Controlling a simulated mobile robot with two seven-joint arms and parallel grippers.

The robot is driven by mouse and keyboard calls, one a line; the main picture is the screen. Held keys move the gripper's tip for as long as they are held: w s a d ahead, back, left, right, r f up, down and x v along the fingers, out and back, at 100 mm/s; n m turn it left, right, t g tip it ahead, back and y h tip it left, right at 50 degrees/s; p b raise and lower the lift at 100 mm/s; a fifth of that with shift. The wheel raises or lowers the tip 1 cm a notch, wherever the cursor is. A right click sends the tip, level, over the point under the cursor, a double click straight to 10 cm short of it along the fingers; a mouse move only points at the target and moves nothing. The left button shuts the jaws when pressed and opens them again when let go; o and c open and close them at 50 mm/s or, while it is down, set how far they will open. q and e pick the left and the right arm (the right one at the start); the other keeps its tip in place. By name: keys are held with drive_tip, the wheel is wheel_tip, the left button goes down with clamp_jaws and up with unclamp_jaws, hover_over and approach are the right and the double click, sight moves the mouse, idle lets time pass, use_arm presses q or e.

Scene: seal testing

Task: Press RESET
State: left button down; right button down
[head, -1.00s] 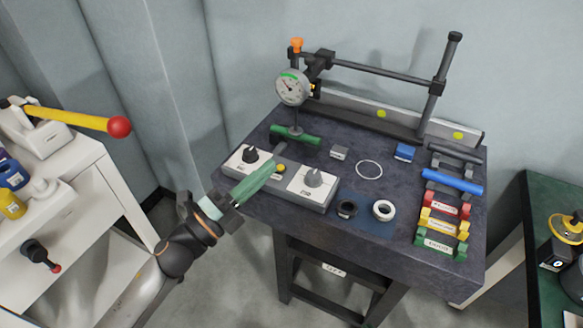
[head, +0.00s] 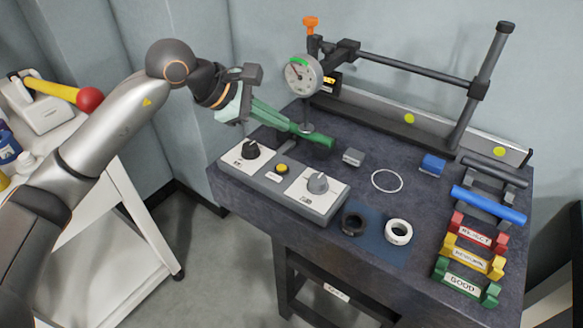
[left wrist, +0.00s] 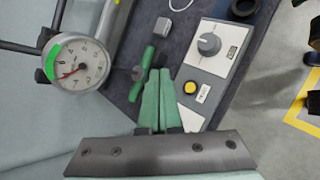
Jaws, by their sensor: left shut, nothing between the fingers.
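A yellow button (head: 282,168) sits on the middle section of the grey control box (head: 262,180), between two dark-knobbed panels. It also shows in the left wrist view (left wrist: 190,87), with a small label beside it that is too small to read surely. My left gripper (head: 292,128) has green fingers, shut and empty. It is above and behind the box, apart from the button, with its tips near the green bar (head: 318,141) under the dial gauge (head: 303,74). In the left wrist view the fingertips (left wrist: 160,72) lie left of the button. My right gripper is not in view.
The gauge stand's post and crossbar (head: 410,70) rise at the back. A black ring (head: 352,222) and a white ring (head: 398,232) lie on a blue mat in front. Red, yellow and green labelled racks (head: 468,285) stand at the right. A white cart (head: 130,215) is at the left.

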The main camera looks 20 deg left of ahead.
sight(282, 168)
use_arm(q)
drive_tip(key=shift+w+a+r, duration=0.1)
drive_tip(key=shift+w+a, duration=0.1)
drive_tip(key=shift+a, duration=0.2)
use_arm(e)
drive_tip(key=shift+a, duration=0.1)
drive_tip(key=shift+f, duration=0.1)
